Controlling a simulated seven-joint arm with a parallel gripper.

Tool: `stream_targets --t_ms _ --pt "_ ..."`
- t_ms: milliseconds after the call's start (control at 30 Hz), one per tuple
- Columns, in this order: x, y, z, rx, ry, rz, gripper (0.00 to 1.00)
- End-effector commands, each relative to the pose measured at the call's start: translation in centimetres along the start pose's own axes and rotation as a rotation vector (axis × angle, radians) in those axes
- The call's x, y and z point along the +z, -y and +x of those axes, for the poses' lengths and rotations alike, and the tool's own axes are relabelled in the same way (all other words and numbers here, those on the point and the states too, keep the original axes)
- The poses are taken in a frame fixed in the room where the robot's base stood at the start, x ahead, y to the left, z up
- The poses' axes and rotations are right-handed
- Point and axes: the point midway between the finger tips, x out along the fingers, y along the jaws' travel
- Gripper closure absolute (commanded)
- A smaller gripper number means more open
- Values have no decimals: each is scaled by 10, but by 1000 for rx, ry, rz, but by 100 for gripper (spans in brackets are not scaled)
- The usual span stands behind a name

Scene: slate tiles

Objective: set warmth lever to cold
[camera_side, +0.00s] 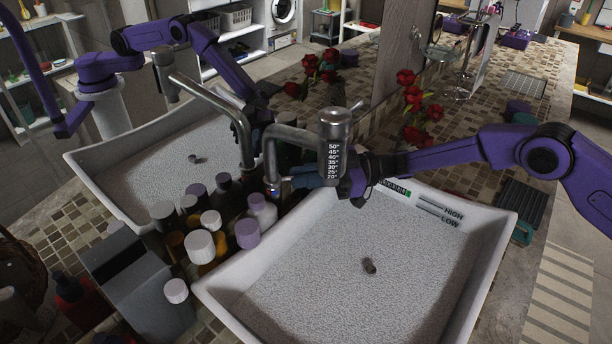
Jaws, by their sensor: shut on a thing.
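A metal tap (337,128) stands at the back left of the near basin. Its upright body carries a dark temperature scale (334,161), from 50° at the top down to 20°. A small metal stub (357,104) sticks out at the top, and the spout (270,160) bends to the left. My purple arm reaches in from the right. My gripper (304,179) is low at the tap body, with its bluish fingers partly hidden by it. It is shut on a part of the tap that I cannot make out. The warmth lever's setting cannot be read.
Several bottles and jars (210,230) crowd the left of the near basin (500,222), beside a grey box (135,275). Red roses (415,105) stand behind the tap. A second basin, tap and purple arm show at left, possibly a reflection. The near basin is mostly clear.

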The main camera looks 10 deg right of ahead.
Motion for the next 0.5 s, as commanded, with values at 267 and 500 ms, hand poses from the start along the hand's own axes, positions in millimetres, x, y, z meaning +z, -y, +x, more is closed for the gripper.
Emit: stream_targets --t_ms 267,500 --pt "0 0 0 1 1 -2 63" --pt "0 0 -1 2 1 -1 63"
